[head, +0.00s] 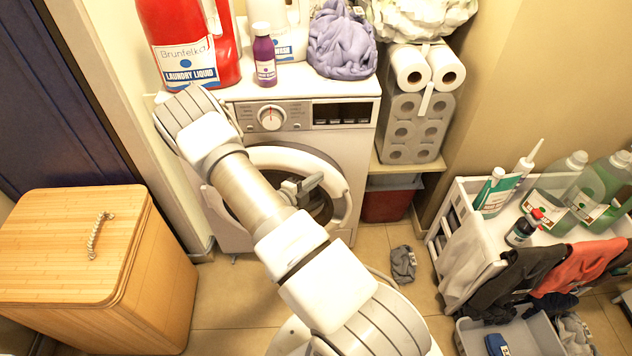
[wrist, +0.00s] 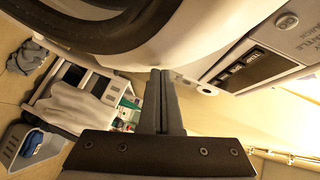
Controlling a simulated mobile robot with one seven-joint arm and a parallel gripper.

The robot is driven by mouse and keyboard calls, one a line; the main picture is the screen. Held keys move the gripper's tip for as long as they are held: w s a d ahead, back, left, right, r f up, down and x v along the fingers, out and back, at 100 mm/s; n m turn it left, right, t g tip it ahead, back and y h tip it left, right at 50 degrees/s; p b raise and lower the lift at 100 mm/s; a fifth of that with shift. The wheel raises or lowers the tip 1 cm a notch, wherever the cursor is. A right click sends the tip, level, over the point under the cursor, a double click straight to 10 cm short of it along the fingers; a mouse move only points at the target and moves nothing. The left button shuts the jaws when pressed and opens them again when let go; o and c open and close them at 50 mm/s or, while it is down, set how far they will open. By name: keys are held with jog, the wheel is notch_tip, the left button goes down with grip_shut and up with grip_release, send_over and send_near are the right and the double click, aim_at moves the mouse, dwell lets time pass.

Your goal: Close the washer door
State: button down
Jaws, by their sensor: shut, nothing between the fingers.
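The white washer (head: 355,130) stands against the back wall, its control panel on the upper front. Its round door (head: 335,178) has a wide white rim around a dark centre. The door looks swung out from the front, but my arm hides its left part, so I cannot tell how far. My gripper (head: 314,181) is in front of the door's dark centre, with its fingers towards the right. In the wrist view, the shut, empty fingers (wrist: 163,75) lie below the white rim and dark ring of the washer front (wrist: 120,30). Contact cannot be told.
A wooden hamper (head: 70,250) stands at the left. At the right are a white cart (head: 470,187) with bottles and hanging clothes, and a grey basket (head: 530,335). A dark cloth (head: 403,263) lies on the floor. Detergent bottles and a purple cloth (head: 342,42) sit on the washer.

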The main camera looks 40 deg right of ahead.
aim_at(314, 167)
jog(key=shift+n+t, duration=0.3)
jog(key=shift+t, duration=0.2)
jog(key=w+d, duration=0.3)
jog(key=shift+w+d, duration=0.25)
jog(key=shift+w, duration=0.1)
jog(key=shift+w+d+r, duration=0.15)
jog(key=shift+w, duration=0.15)
jog(key=shift+s+r, duration=0.15)
